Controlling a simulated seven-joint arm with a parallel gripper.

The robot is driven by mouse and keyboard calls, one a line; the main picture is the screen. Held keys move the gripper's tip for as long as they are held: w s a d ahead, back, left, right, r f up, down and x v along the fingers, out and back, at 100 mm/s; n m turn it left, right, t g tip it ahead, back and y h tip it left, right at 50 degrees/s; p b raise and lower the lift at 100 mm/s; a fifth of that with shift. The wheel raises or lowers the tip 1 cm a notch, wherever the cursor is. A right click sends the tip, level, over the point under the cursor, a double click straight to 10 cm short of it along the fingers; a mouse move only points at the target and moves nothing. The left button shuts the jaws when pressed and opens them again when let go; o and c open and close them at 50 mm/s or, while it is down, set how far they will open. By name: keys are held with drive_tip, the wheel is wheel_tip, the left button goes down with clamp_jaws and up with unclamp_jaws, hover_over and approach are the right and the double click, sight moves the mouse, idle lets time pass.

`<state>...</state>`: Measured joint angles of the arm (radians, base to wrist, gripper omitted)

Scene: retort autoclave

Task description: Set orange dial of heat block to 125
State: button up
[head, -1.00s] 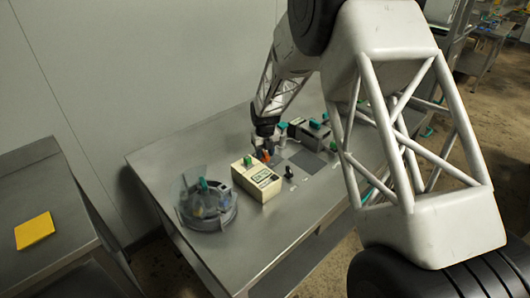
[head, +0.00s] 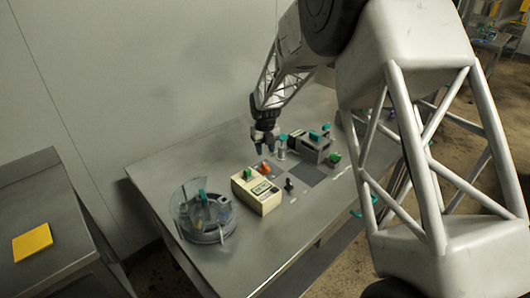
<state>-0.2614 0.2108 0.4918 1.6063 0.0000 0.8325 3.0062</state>
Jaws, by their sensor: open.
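The heat block is a cream box (head: 257,194) on the steel table, with a green knob on its back left corner and a small dark display on its top. The orange dial (head: 265,168) shows at its back right; its setting is too small to read. My gripper (head: 264,146) is open and empty, above and behind the orange dial, apart from it.
A round grey device with a clear lid (head: 205,217) stands left of the heat block. A grey machine with teal knobs (head: 313,147) stands to the right. A small black knob (head: 288,185) and a dark flat pad (head: 302,173) lie between. The table's front left is clear.

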idle(0.4)
drive_tip(key=n, duration=0.4)
drive_tip(key=shift+n, duration=0.3)
drive_tip(key=n, duration=1.7)
drive_tip(key=shift+n, duration=0.3)
drive_tip(key=n, duration=1.3)
drive_tip(key=shift+n, duration=0.4)
